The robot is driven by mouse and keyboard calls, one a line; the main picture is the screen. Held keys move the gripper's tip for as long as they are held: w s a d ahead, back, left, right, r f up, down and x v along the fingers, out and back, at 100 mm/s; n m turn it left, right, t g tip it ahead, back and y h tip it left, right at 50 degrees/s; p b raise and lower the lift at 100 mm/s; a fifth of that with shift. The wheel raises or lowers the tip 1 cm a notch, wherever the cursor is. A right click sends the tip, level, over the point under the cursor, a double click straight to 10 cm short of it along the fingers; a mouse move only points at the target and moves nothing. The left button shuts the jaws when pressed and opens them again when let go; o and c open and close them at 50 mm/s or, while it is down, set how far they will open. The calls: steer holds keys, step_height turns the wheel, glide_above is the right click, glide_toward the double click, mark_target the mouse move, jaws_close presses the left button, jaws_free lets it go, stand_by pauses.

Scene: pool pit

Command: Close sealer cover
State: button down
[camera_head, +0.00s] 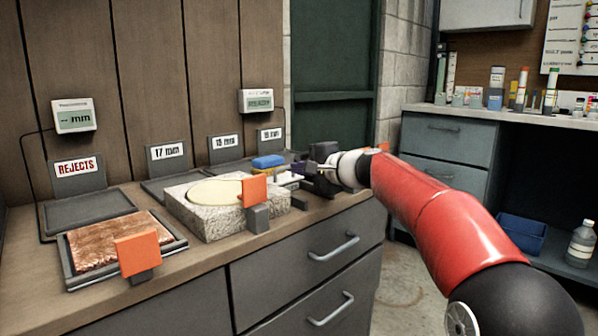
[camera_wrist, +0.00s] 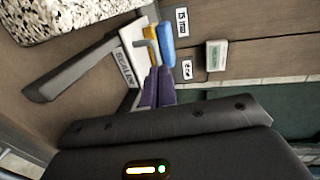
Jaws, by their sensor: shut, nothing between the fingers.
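The sealer (camera_wrist: 128,66) shows in the wrist view as a pale body with a partly readable label. A long dark bar (camera_wrist: 70,70), which looks like its cover, stretches from beside the label out to the left; its angle to the body is hard to judge. In the head view the sealer (camera_head: 287,178) is a small pale shape behind the stone block, partly hidden. My gripper (camera_wrist: 158,70) is shut and empty, its two purplish fingers together close to the sealer's right end. Whether they touch it I cannot tell. In the head view my gripper is small and dark.
A stone block (camera_head: 215,222) with a pale disc stands left of the sealer. Blue (camera_head: 268,161) and yellow items lie behind it. Labelled trays line the counter's back. A copper-coloured slab (camera_head: 105,243) lies front left. Two orange squares stand along the front edge.

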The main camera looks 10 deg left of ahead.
steer(key=b+v, duration=0.1)
steer(key=v, duration=1)
steer(key=s+d+f+n+g+h+p, duration=0.1)
steer(key=s+d+f+n+h+p, duration=0.1)
steer(key=s, duration=0.9)
steer(key=s+d+f+n+g+h+p, duration=0.1)
steer(key=s+d+f+n+h+p, duration=0.2)
steer(key=s+d+f+h, duration=0.3)
steer(key=s+d+f+n+g+h+p, duration=0.2)
steer(key=s+d+f, duration=0.7)
steer(key=s, duration=0.9)
steer(key=shift+d+n+h+p, duration=0.3)
steer(key=shift+d+h+p, duration=0.2)
steer(key=shift+h+p, duration=0.6)
steer(key=shift+f, duration=0.1)
